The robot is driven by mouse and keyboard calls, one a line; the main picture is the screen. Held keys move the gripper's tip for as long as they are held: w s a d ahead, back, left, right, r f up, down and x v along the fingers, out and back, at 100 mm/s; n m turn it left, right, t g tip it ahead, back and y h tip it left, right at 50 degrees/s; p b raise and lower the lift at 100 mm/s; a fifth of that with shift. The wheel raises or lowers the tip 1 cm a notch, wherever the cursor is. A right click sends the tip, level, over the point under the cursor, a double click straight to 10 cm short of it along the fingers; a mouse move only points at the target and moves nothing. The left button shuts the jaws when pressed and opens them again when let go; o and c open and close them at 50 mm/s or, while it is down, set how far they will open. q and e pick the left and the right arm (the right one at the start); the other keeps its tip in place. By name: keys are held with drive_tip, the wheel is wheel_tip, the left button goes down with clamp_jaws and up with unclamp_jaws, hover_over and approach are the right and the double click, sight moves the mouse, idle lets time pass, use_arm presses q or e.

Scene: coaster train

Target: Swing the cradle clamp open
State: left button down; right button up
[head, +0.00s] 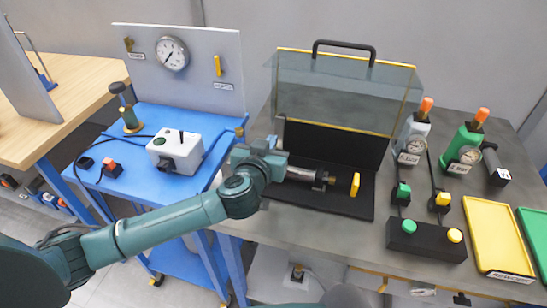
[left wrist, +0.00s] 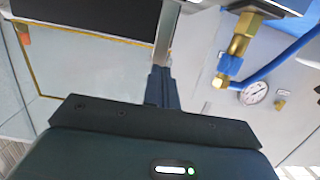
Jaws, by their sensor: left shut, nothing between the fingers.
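A grey metal cylinder (head: 302,174) with a brass-coloured end lies level on the black base under the tilted clear shield. A yellow tab (head: 355,184) stands just right of it. I cannot tell for sure whether this tab is the cradle clamp's handle. My left gripper (head: 271,143) is at the left end of the cylinder; its hand hides that end. Whether it touches anything is unclear. In the left wrist view its dark fingers (left wrist: 159,84) are shut together and empty. My right gripper is not in view.
The clear shield (head: 340,95) has a black handle. A brass fitting (left wrist: 238,45) with a blue hose and a gauge (left wrist: 254,92) show in the left wrist view. Green and grey bottles (head: 466,145), a black button box (head: 425,240) and a yellow tray (head: 495,235) stand right.

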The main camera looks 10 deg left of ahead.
use_arm(q)
drive_tip(key=s, duration=0.2)
drive_tip(key=s+r, duration=0.1)
drive_tip(key=s, duration=0.2)
drive_tip(key=shift+a, duration=0.1)
idle(0.6)
idle(0.4)
